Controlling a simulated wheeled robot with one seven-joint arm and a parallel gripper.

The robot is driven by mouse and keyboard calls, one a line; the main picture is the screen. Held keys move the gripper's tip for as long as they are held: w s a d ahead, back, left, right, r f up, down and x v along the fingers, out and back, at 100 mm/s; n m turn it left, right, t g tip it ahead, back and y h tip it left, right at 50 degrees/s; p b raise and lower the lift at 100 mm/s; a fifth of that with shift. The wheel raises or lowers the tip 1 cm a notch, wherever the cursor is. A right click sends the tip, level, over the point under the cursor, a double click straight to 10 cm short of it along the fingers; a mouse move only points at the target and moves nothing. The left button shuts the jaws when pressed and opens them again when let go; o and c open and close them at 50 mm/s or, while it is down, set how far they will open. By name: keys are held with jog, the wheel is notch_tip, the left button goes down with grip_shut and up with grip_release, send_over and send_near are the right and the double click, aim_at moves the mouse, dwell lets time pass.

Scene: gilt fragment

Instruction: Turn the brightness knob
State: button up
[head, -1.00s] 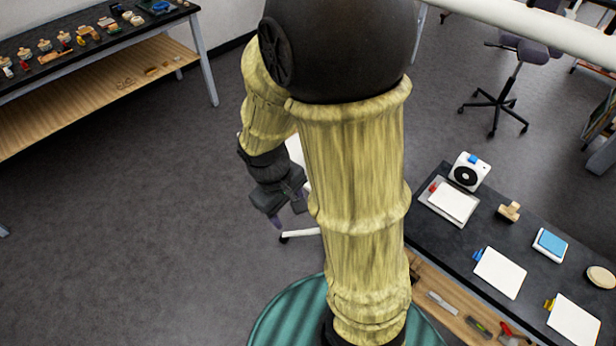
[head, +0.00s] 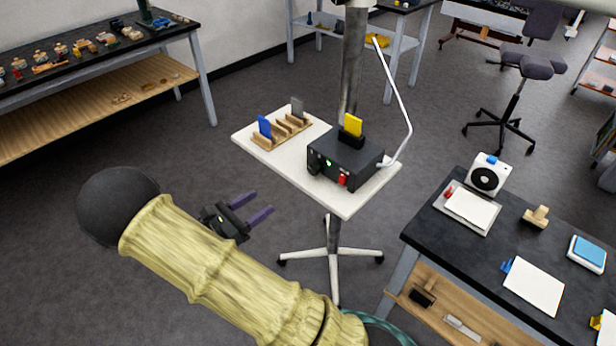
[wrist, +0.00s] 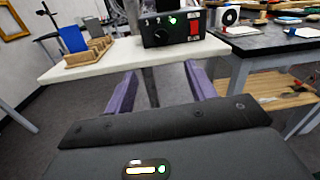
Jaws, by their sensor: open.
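A black control box (head: 346,158) stands on a small white table (head: 345,205). In the wrist view the front of the box (wrist: 174,29) faces me. A round black knob (wrist: 158,35) is on its left side, a green light (wrist: 173,20) near the middle and a red switch (wrist: 195,27) on the right. In the head view the knob (head: 314,168) shows at the box's left front corner. My gripper (head: 263,206) is open and empty, left of the table and apart from it. Its purple fingers (wrist: 160,85) point toward the box in the wrist view.
A wooden rack (head: 280,130) with blue and grey cards stands left of the box. A thin bent white arm (head: 396,90) and a metal post (head: 352,60) rise there. A dark workbench (head: 480,222) is close on the right.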

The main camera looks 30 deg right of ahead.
aim_at(311, 170)
jog(key=p+x, duration=0.2)
jog(key=x, duration=1.5)
jog(key=shift+d+f, duration=0.1)
jog(key=shift+d, duration=0.2)
jog(key=c, duration=1)
